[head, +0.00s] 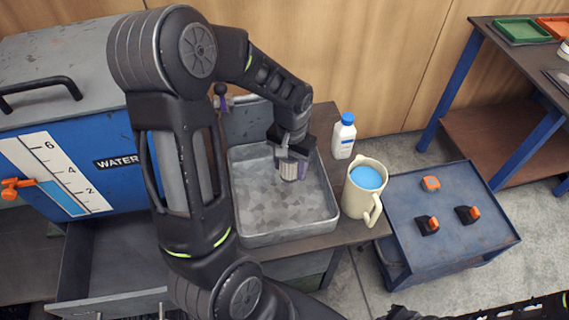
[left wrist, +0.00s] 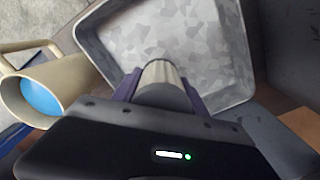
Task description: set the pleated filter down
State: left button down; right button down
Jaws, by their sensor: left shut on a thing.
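The pleated filter (head: 289,170) is a small pale cylinder. My left gripper (head: 290,155) is shut on it and holds it over the grey metal tray (head: 270,238). In the left wrist view the filter (left wrist: 162,80) sits between the purple-grey fingers, with the tray (left wrist: 236,50) behind it. I cannot tell whether the filter's lower end touches the tray floor. My right gripper does not show clearly; only a dark part of my arm is at the lower right of the head view.
A cream jug (head: 357,200) with blue liquid stands right of the tray, and a white bottle (head: 343,137) with a blue cap behind it. A blue water tank (head: 95,160) is at left. A blue cart (head: 450,215) holds several orange-and-black pieces.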

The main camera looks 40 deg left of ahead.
pick_arm(q)
jog(key=w+d+r+m, duration=0.2)
jog(key=w+d+r, duration=0.6)
jog(key=w+d, duration=0.4)
jog(key=shift+d+r, duration=0.4)
jog(key=shift+d, duration=0.55)
